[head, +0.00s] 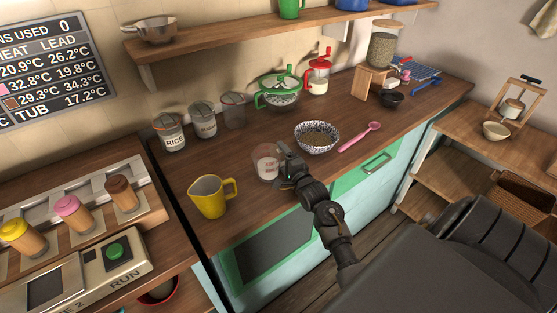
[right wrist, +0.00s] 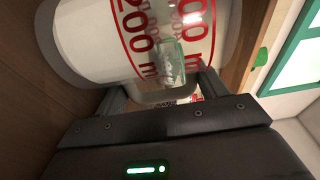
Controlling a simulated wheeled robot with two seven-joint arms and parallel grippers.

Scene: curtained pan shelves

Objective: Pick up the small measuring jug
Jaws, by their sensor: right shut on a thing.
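The small measuring jug (head: 265,162) is clear with a whitish filling or inside and red lettering. It is on or just over the wooden counter, between the yellow jug and the speckled bowl. My right gripper (head: 283,167) is at its right side and shut on it. In the right wrist view the jug (right wrist: 105,38) fills the top, with red "200 ml" marks, and the fingers close at its handle side. The jug's underside is hidden, so I cannot tell whether it touches the counter. My left gripper is not in view.
A yellow jug (head: 208,197) stands to the left and a speckled bowl (head: 317,138) to the right, both close. A pink spoon (head: 360,137) lies beyond the bowl. A shelf (head: 230,37) hangs above.

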